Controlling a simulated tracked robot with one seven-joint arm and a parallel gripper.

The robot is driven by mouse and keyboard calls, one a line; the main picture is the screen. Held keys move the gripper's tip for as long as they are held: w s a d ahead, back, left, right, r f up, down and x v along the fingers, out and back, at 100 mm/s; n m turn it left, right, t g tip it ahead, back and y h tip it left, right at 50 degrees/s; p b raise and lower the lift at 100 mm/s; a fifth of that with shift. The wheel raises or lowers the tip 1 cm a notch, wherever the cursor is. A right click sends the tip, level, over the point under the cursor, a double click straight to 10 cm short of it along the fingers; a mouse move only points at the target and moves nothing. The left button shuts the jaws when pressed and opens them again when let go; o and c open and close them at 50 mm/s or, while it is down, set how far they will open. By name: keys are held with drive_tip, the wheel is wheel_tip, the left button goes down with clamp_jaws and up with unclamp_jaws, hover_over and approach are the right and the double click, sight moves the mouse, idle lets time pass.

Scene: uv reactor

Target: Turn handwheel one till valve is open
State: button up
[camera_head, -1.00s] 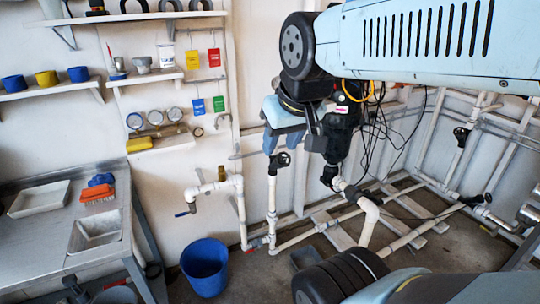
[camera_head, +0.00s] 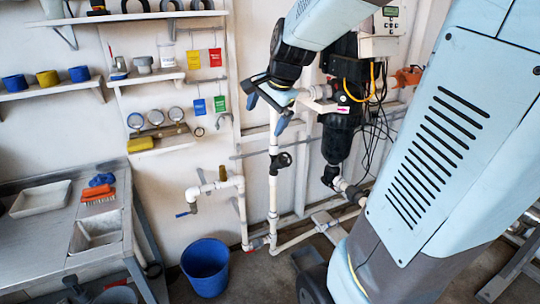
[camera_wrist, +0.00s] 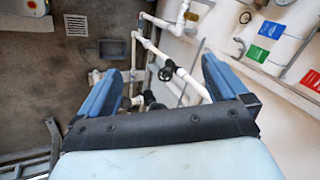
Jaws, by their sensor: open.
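A small black handwheel (camera_head: 281,160) sits on the white vertical pipe (camera_head: 273,195) near the back wall. A black handwheel also shows in the wrist view (camera_wrist: 167,72), between and beyond the fingers. No label tells me which handwheel is number one. My gripper (camera_head: 267,113) is above the handwheel in the head view, in front of the upper pipe, apart from the wheel. Its two blue fingers are spread and empty, as the wrist view shows (camera_wrist: 160,66). The valve's inside state cannot be seen.
The black reactor column (camera_head: 339,130) with hanging cables stands right of the pipe, below a control box (camera_head: 383,30). A blue bucket (camera_head: 205,267) is on the floor. Pipes run low along the wall. A metal sink bench (camera_head: 60,235) is at left.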

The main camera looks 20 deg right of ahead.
drive_tip(key=w+d+f+m, duration=0.4)
drive_tip(key=w+m, duration=0.2)
drive_tip(key=w, duration=0.2)
drive_tip(key=m+h, duration=0.2)
drive_tip(key=m, duration=1.3)
approach(285, 157)
drive_tip(key=x, duration=1.1)
drive_tip(key=shift+s+a, duration=0.1)
drive_tip(key=shift+a, duration=0.05)
drive_tip(key=shift+c, duration=0.3)
drive_tip(key=c, duration=0.9)
drive_tip(key=shift+d+n, duration=0.2)
drive_tip(key=shift+n, duration=0.1)
drive_tip(key=shift+a, duration=0.1)
